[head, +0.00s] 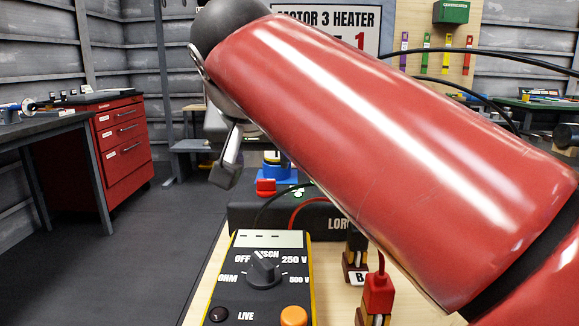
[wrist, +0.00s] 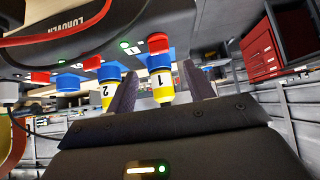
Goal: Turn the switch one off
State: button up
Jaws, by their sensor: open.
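Switch one (wrist: 162,82) is a yellow knob marked 1 with blue and red parts behind it, in the middle of the wrist view. In the head view my gripper (head: 226,176) hangs just left of the switch, partly hidden by my arm. A similar switch marked 2 (wrist: 108,92) stands beside the left finger.
A dark box (head: 250,217) with red and black cables lies below the switch. A yellow meter (head: 245,308) and a red-topped plug (head: 378,293) are in front. A workbench (head: 40,130) and red drawer cabinet (head: 122,150) stand left. The floor between is clear.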

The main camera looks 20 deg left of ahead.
aim_at(266, 179)
jog(key=x, duration=0.7)
jog(key=shift+w+f, duration=0.15)
jog(key=shift+f, duration=0.1)
jog(key=c, duration=1)
